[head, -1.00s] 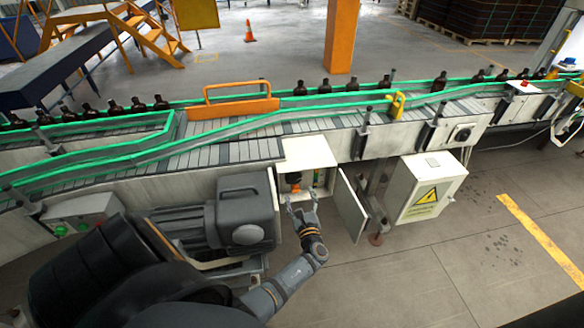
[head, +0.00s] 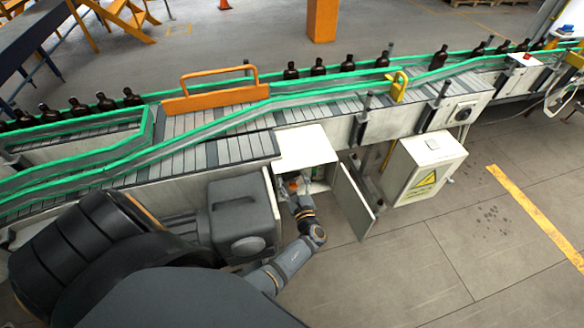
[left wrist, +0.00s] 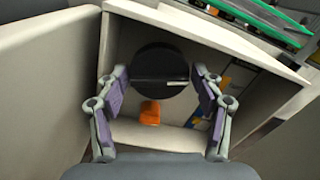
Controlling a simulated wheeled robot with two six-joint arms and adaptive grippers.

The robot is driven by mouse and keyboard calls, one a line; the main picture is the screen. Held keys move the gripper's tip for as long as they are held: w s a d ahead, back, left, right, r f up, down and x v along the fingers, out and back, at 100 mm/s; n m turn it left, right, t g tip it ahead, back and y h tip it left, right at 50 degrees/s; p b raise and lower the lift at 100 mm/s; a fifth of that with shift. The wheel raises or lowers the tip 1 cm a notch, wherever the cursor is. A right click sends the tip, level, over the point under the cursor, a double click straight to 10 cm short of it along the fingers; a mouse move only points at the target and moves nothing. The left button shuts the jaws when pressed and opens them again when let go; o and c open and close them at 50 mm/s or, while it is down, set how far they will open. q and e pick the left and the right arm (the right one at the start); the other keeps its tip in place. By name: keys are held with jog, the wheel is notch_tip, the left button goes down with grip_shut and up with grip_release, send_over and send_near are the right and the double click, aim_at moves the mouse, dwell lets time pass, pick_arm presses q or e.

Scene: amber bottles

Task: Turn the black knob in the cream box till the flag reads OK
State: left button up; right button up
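The cream box (head: 303,143) under the conveyor stands open, its door (head: 354,200) swung out to the right. In the left wrist view, the black knob (left wrist: 160,72) sits on the box's back wall, with a bar lying roughly level across it and a pale mark near the bar's right end. A small orange piece (left wrist: 150,112) is just below the knob; I read no lettering on it. My left gripper (head: 296,184) reaches into the box. In the wrist view its fingers (left wrist: 160,88) are open on either side of the knob, apparently with small gaps. My right gripper is out of view.
A conveyor with green rails (head: 330,103) and brown bottles (head: 318,67) runs above the box. A grey motor housing (head: 238,215) is close to its left. A cream cabinet with a yellow warning sign (head: 423,180) stands right of the door. Floor in front is clear.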

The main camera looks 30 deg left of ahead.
pick_arm(q)
jog(key=c, duration=0.6)
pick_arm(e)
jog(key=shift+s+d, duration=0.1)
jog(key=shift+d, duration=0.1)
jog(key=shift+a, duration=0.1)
pick_arm(q)
jog(key=shift+m, duration=0.9)
jog(key=shift+r+m, duration=0.1)
jog(key=shift+m, duration=1.1)
jog(key=m, duration=0.3)
jog(key=shift+m+p, duration=0.3)
jog(key=shift+p, duration=0.05)
jog(key=m+p, duration=0.1)
jog(key=m, duration=0.4)
jog(key=shift+w+m, duration=0.1)
jog(key=shift+m, duration=0.3)
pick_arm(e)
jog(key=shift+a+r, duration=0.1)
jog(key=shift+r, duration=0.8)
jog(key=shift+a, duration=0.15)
